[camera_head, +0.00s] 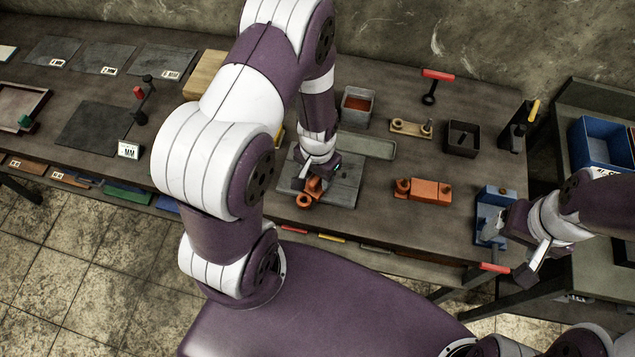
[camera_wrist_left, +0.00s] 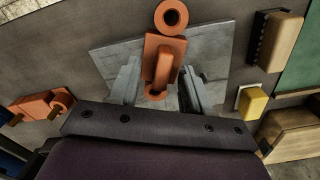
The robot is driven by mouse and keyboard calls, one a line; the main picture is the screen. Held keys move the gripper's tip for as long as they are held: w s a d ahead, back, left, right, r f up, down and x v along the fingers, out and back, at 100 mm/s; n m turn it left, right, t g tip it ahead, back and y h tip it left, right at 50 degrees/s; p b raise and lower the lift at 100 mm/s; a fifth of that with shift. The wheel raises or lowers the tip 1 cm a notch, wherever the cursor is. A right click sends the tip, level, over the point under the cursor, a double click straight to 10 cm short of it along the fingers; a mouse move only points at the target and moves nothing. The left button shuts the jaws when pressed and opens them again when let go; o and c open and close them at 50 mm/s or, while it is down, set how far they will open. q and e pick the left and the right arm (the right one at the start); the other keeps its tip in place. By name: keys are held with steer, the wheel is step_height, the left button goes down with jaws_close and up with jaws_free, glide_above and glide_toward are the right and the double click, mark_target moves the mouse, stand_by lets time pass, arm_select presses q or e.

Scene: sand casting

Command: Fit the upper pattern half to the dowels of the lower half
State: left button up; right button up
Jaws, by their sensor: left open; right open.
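One orange pattern half (camera_head: 306,195) lies on a grey board (camera_head: 342,190). In the left wrist view this half (camera_wrist_left: 165,62) shows a ring at one end and a raised bar. My left gripper (camera_head: 314,183) is open right over it, and in the left wrist view its fingers (camera_wrist_left: 160,85) stand on either side of the body; I cannot tell whether they touch it. The other orange half (camera_head: 430,191) lies on the bare table to the right. In the left wrist view this half (camera_wrist_left: 45,104) shows what look like brown dowels. My right gripper (camera_head: 503,232) is open and empty near the blue vise.
The blue vise (camera_head: 490,212) with a red handle stands at the table's right front. Behind the halves are a grey tray (camera_head: 368,146), a box of orange material (camera_head: 357,106), a wooden piece with pegs (camera_head: 411,128) and a dark box (camera_head: 462,138). Table around the right half is clear.

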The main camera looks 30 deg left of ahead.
arm_select(q)
steer(key=shift+s, duration=0.1)
steer(key=c, duration=0.5)
steer(key=shift+a, duration=0.15)
jaws_close()
